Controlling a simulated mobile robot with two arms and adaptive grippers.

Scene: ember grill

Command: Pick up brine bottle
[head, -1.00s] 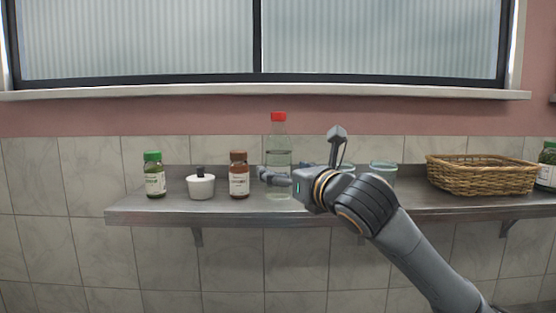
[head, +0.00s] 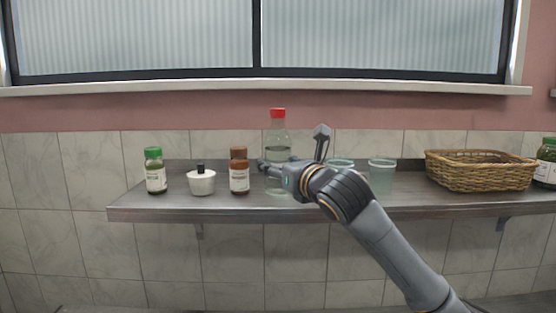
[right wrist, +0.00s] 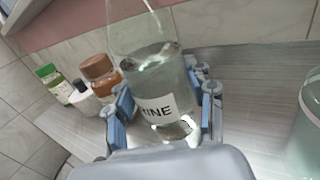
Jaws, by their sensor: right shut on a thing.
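The brine bottle (head: 278,138) is clear with a red cap and stands upright on the metal shelf. My right gripper (head: 276,168) reaches it from the right and is shut on its body. In the right wrist view the bottle (right wrist: 150,75) sits between the blue finger pads of the gripper (right wrist: 163,107). The cap is outside that view. My left gripper is not in view.
Left of the bottle stand a brown-capped bottle (head: 239,178), a white pot (head: 201,183) and a green-capped bottle (head: 155,178). Two glasses, one here (head: 382,176), and a wicker basket (head: 470,176) are to the right. The shelf (head: 430,202) has a tiled wall behind.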

